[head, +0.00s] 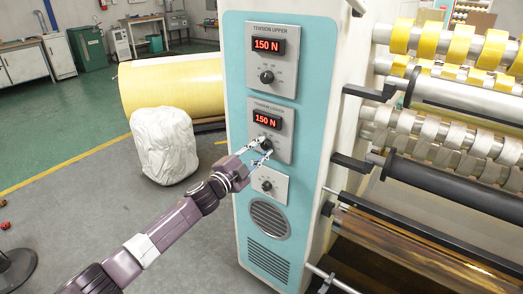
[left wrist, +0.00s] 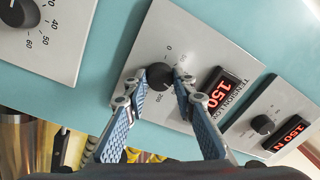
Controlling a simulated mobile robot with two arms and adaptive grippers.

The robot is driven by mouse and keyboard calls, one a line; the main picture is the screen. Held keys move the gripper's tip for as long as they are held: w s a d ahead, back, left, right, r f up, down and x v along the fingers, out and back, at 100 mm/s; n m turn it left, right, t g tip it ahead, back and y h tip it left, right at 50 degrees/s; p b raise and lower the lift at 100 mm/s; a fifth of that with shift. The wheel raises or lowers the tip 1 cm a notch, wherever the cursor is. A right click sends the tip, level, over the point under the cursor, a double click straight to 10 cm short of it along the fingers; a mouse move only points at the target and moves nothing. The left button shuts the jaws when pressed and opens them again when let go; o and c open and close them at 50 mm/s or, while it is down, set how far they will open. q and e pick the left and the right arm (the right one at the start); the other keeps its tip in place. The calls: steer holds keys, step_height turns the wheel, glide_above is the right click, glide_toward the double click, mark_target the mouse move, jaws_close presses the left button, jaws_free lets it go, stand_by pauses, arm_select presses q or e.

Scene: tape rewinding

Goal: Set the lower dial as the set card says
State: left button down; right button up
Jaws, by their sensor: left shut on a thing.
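The lower tension panel (head: 286,152) is on the teal face of the machine, and its red display (head: 267,120) reads 150 N. My left gripper (head: 262,149) is at its dial, which the fingers largely cover in the head view. In the left wrist view, the black lower dial (left wrist: 158,76) sits between the two fingertips of my left gripper (left wrist: 157,88), which is shut on it. Scale marks 0 and 200 show around the dial. The lower display (left wrist: 217,90) is tilted in this view. I see no set card. My right gripper is out of view.
The upper tension panel's display (head: 266,45) also reads 150 N, with its dial (head: 267,77) below. A third small dial (head: 266,185) is under the lower panel. Black bars and rollers (head: 430,180) jut out at the right.

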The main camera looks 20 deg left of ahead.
arm_select(q)
steer(key=shift+f+m, duration=0.1)
steer(key=shift+m, duration=0.6)
steer(key=c, duration=1.6)
jaws_free()
steer(key=v, duration=1.2)
steer(key=shift+f, duration=0.1)
